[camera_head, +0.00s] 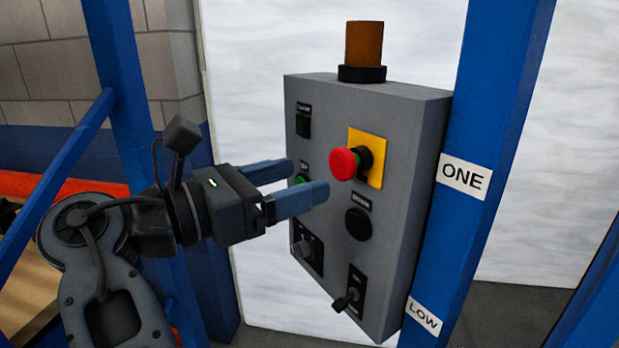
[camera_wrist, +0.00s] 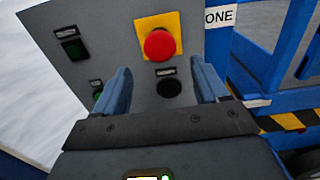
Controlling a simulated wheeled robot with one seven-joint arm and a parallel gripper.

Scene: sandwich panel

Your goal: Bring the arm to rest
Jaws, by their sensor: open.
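My gripper (camera_head: 308,178) is open and empty, its two blue fingers pointing at the front of a grey control panel (camera_head: 400,130). In the wrist view the gripper (camera_wrist: 160,88) has its fingers wide apart, with the panel face (camera_wrist: 110,35) beyond them. A red mushroom button (camera_head: 344,163) on a yellow plate sits just above the fingers; it also shows in the wrist view (camera_wrist: 160,45). A green button (camera_head: 302,179) is partly hidden behind the fingers. A black button (camera_head: 358,223) is below the red one. I cannot tell whether a fingertip touches the panel.
An orange beacon (camera_head: 363,45) stands on top of the panel. A blue post (camera_head: 485,130) with ONE and LOW labels is to its right. Another blue post (camera_head: 122,75) and a diagonal blue bar (camera_head: 60,170) stand near my arm at left. A dark switch (camera_head: 346,299) protrudes low on the panel.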

